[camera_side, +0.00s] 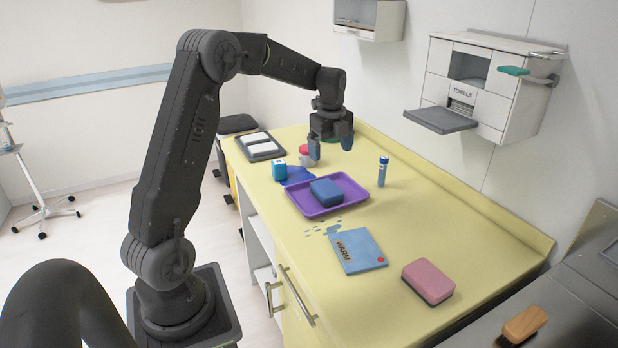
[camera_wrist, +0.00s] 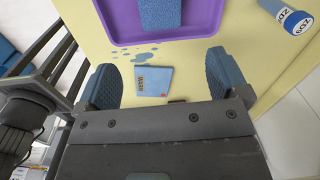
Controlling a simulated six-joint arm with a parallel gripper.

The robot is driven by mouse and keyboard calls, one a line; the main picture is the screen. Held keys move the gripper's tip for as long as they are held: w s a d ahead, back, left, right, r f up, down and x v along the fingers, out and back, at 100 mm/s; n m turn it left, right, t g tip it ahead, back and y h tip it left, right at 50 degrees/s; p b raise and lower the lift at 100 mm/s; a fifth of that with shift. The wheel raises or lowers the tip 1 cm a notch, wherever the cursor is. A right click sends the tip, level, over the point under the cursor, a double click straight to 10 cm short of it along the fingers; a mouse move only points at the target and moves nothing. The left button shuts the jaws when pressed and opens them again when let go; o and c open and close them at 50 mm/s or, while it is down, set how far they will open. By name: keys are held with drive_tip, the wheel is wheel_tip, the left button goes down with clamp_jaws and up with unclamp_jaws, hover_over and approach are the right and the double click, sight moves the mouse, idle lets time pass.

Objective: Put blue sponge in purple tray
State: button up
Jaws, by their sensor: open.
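The blue sponge (camera_side: 326,191) lies inside the purple tray (camera_side: 306,207) on the yellow counter. In the wrist view the sponge (camera_wrist: 160,13) rests on the floor of the tray (camera_wrist: 122,32), at the top of the picture and partly cut off. My gripper (camera_side: 331,152) is above the counter, behind and above the tray in the side view, and apart from the sponge. Its blue-padded fingers are wide apart with nothing between them, as the wrist view (camera_wrist: 166,82) also shows.
A blue-capped tube (camera_side: 383,171) stands right of the tray. A small blue bottle (camera_side: 279,170) and a red-and-white jar (camera_side: 307,156) stand behind it. A blue WARM pack (camera_side: 357,251), water drops and a pink sponge (camera_side: 428,282) lie nearer. The counter's right side is mostly clear.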

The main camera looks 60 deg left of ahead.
drive_tip(key=s+d+r+n+t, duration=0.1)
drive_tip(key=s+d+r+n, duration=0.3)
drive_tip(key=d, duration=0.3)
drive_tip(key=s+d+r+n+t, duration=0.1)
drive_tip(key=s+d+r+n, duration=0.15)
drive_tip(key=s+d, duration=0.35)
drive_tip(key=s+d+r+n+t, duration=0.25)
drive_tip(key=s+d+n, duration=0.2)
drive_tip(key=d, duration=0.35)
drive_tip(key=s+d+f+n, duration=0.2)
drive_tip(key=s+d+n, duration=0.2)
drive_tip(key=s+n, duration=0.2)
drive_tip(key=shift+s+d+t, duration=0.35)
drive_tip(key=shift+s, duration=0.85)
